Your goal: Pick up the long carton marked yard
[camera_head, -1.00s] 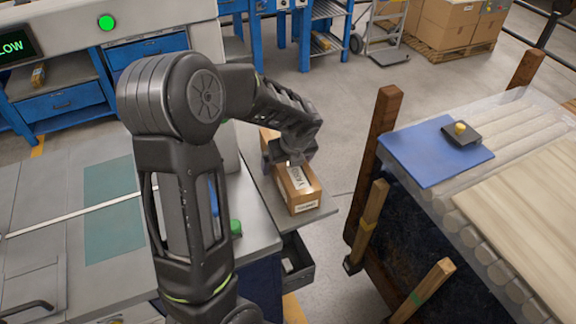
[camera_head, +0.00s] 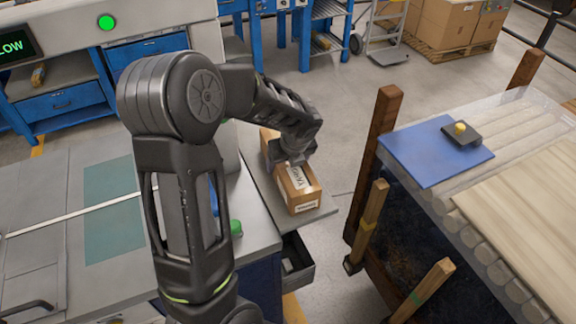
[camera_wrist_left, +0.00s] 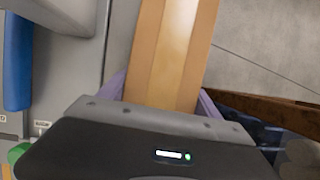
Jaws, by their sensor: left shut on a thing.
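The long carton (camera_head: 297,188) is brown cardboard with a white label bearing dark print, too small to read surely. It lies on a narrow grey shelf (camera_head: 264,200) beside the machine bench. My left gripper (camera_head: 290,157) is over the carton's middle, shut on it, and hides part of its top. In the left wrist view the carton (camera_wrist_left: 172,52) runs up from between my left gripper's fingers (camera_wrist_left: 160,98), with a finger against each side. My right gripper is not in view.
A green button (camera_head: 235,227) is on the bench left of the shelf. An open drawer (camera_head: 296,262) is below the shelf. A wooden-posted roller table (camera_head: 520,125) with a blue mat (camera_head: 425,158) stands at the right. Floor is clear between them.

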